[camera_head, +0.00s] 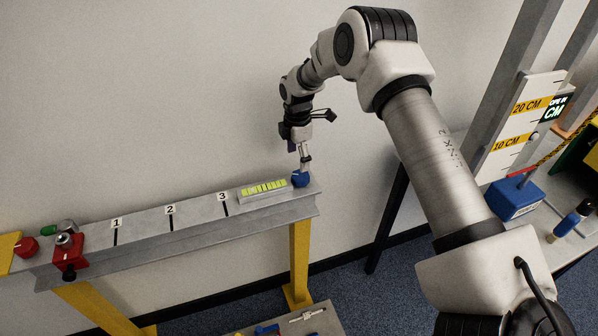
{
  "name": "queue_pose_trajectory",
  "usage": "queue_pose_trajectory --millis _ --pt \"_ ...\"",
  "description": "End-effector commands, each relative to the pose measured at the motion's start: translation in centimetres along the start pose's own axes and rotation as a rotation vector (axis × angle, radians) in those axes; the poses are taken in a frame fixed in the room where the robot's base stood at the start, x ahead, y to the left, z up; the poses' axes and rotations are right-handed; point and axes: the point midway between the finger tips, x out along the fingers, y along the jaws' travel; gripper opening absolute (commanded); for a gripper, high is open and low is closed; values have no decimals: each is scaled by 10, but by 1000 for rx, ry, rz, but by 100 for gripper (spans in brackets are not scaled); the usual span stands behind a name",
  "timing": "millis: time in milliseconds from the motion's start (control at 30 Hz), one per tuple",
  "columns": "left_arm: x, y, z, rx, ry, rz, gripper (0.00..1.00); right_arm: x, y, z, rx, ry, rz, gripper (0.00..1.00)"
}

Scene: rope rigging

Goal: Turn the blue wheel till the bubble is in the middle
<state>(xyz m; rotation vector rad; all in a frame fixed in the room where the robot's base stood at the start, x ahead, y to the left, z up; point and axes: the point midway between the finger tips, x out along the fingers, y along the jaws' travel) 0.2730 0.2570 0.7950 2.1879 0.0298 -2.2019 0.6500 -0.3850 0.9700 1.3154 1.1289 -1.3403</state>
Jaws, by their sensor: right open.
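The blue wheel (300,180) sits at the right end of the grey beam (180,238). The level (264,189), a yellow-green vial with dark marks in a pale holder, lies on the beam just left of the wheel. The bubble is too small to make out. My right gripper (305,163) points down from above, open, with its fingertips at the top of the wheel. I cannot tell whether they touch it. My left gripper is out of view.
Marks 1, 2 and 3 run along the beam. A red clamp (69,256) and a red knob (26,247) are at its left end. Yellow legs (299,262) hold it up. A blue block (514,199) and a height scale (520,127) stand at right.

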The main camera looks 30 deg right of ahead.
Motion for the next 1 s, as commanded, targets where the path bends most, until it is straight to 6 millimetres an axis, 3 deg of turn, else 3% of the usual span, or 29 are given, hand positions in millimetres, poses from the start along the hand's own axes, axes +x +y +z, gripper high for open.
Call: queue_pose_trajectory --millis 400,667,733,833,867,1000 --pt "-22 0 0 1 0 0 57 65 0 1 5 3 3 80" --pt "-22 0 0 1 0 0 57 71 1 1 6 3 4 80" --pt "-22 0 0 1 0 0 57 71 1 1 6 3 4 62" --pt "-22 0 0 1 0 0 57 71 1 1 6 3 4 27" --pt "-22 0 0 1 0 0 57 71 0 1 6 3 4 20" --pt "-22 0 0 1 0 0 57 71 0 1 6 3 3 20"
